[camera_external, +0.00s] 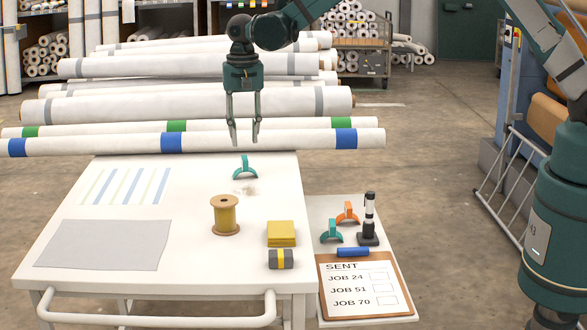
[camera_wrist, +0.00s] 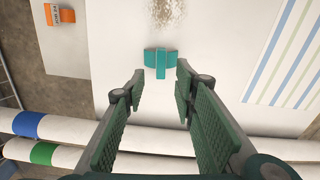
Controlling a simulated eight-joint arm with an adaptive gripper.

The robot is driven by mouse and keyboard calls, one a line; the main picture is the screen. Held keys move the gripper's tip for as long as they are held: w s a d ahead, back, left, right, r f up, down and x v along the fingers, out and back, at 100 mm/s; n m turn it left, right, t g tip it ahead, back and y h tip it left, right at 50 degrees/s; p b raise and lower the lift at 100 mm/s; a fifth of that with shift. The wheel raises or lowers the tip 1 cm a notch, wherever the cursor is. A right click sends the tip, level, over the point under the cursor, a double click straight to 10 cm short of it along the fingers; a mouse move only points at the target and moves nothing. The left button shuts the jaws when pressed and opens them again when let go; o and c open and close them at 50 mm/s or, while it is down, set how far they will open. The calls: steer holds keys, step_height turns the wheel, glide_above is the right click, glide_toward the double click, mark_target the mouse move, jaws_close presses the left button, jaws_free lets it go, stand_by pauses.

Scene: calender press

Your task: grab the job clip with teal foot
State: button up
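A teal arched clip (camera_external: 244,168) stands on the far part of the white table. In the wrist view this teal clip (camera_wrist: 160,62) lies just beyond and between my fingertips. My gripper (camera_external: 244,141) is open and empty, pointing down above and slightly behind the clip; the wrist view shows its fingers apart (camera_wrist: 160,82). A second teal clip (camera_external: 331,232) and an orange clip (camera_external: 347,212) stand on the lower side table. The orange clip (camera_wrist: 60,15) shows a small label in the wrist view. I cannot read a job number on the teal clips.
A tan smudge (camera_external: 246,191) lies beside the clip. The side table holds a black-and-white upright marker (camera_external: 369,220) and clipboard (camera_external: 362,287). Long rolls (camera_external: 200,141) lie behind.

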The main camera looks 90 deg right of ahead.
mark_target(247, 158)
steer(key=shift+f, duration=1.25)
steer(key=shift+a+f+b, duration=0.15)
steer(key=shift+f+b, duration=0.65)
steer(key=shift+f, duration=1.85)
steer(key=c, duration=0.9)
